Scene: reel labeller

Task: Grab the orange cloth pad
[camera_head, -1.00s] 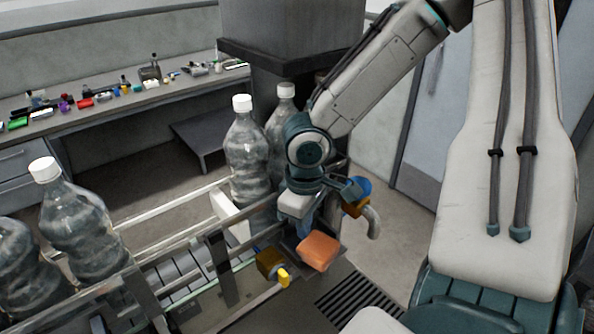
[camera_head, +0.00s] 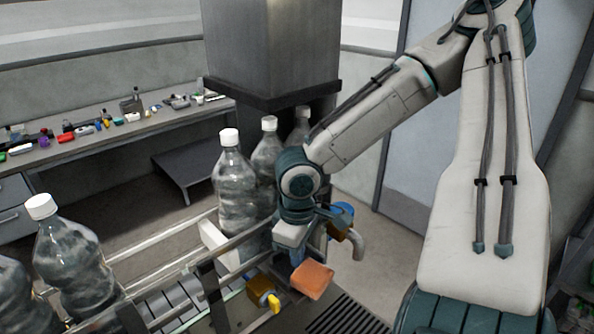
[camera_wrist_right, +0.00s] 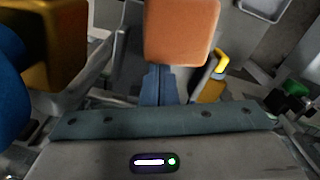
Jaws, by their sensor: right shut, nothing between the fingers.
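The orange cloth pad (camera_head: 311,280) lies at the lower middle of the head view, on a dark surface beside the conveyor. It also shows at the top of the right wrist view (camera_wrist_right: 182,32). My right gripper (camera_head: 298,256) points down just behind and to the left of the pad. Its blue fingers (camera_wrist_right: 158,86) are shut and empty, and in the wrist view their tips meet the pad's lower edge. I cannot tell whether they touch it. My left gripper is not in view.
Large clear bottles with white caps (camera_head: 237,190) stand along the railed conveyor on the left. A yellow-handled valve (camera_head: 263,294) sits left of the pad. A blue part and a bent grey pipe (camera_head: 355,243) stand close to its right. A cluttered bench (camera_head: 100,138) is behind.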

